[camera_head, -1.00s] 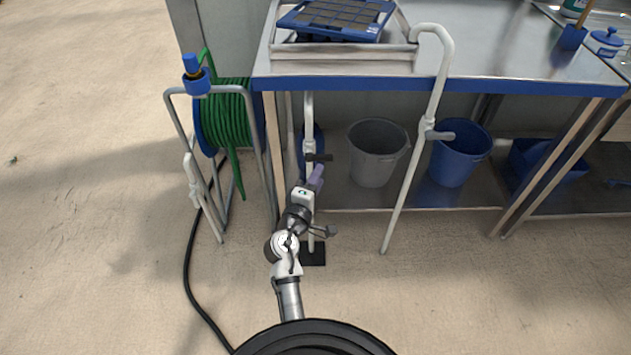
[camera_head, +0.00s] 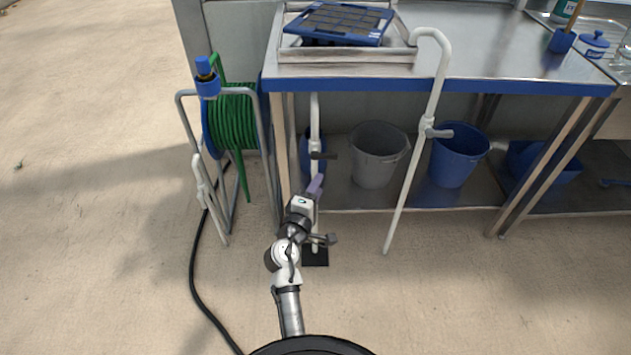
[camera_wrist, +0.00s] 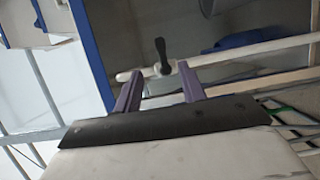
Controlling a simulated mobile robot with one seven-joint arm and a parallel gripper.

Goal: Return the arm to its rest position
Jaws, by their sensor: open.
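My arm reaches up from the bottom of the head view, folded at its joints, in front of the metal bench (camera_head: 480,85). My gripper (camera_head: 317,184) has two purple fingers and is near a white standpipe (camera_head: 315,120) with a dark valve handle. In the wrist view my gripper (camera_wrist: 158,80) shows its two fingers apart with nothing held between them. A pale pipe with a black valve handle (camera_wrist: 162,56) appears beyond the fingertips. I cannot tell how far it is from them.
A grey bucket (camera_head: 375,165) and blue bucket (camera_head: 458,160) sit under the bench. A second white pipe (camera_head: 405,190) stands right of my arm. Open floor (camera_head: 90,220) lies left.

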